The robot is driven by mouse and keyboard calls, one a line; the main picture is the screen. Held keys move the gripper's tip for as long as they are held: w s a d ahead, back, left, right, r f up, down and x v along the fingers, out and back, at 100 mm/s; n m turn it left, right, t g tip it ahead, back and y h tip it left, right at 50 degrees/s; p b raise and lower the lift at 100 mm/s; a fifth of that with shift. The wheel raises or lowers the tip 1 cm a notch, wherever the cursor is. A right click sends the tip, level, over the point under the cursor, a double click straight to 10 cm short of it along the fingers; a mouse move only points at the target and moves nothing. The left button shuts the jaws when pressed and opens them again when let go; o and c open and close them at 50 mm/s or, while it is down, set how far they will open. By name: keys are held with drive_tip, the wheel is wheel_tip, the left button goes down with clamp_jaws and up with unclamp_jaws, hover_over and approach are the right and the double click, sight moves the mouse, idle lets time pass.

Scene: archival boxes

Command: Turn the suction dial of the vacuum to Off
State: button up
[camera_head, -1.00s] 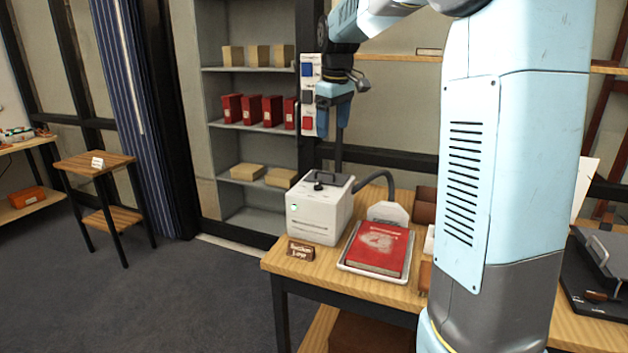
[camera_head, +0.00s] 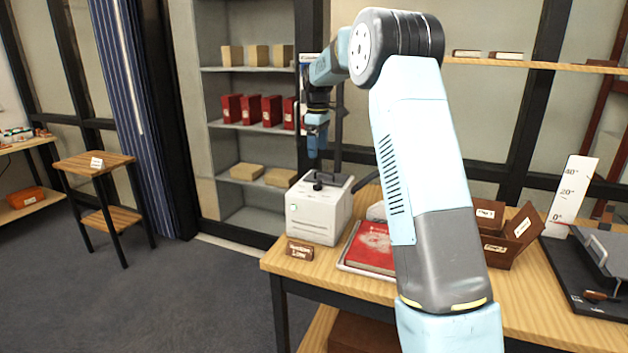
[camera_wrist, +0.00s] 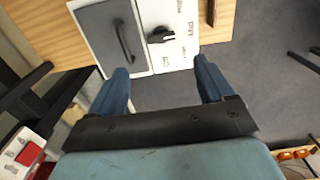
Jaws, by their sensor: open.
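The vacuum (camera_head: 318,215) is a white box on the wooden table, with a dark handle on its top. It also shows from above in the wrist view (camera_wrist: 188,62). The black suction dial (camera_wrist: 161,35) is on its white panel, with small lettering around it; the lettering is too small to read surely. My gripper (camera_head: 316,150) is above the vacuum, pointing down. In the wrist view my gripper (camera_wrist: 164,78) is open and empty, its two blue fingers apart. The dial lies beyond the fingertips, between them in the picture and not touched.
A brown sign (camera_head: 300,249) stands before the vacuum. A red book (camera_head: 370,246) lies on a tray to its right, partly behind my arm. Brown boxes (camera_head: 505,236) and a black press-like device (camera_head: 590,275) are further right. A grey shelf (camera_head: 245,135) stands behind.

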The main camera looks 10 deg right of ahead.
sight(317, 182)
wheel_tip(317, 182, down, 12)
drive_tip(key=shift+r, duration=0.2)
drive_tip(key=shift+c, duration=0.4)
drive_tip(key=c, duration=0.9)
drive_tip(key=shift+a, duration=0.35)
drive_tip(key=shift+c, duration=0.3)
drive_tip(key=shift+d, duration=0.25)
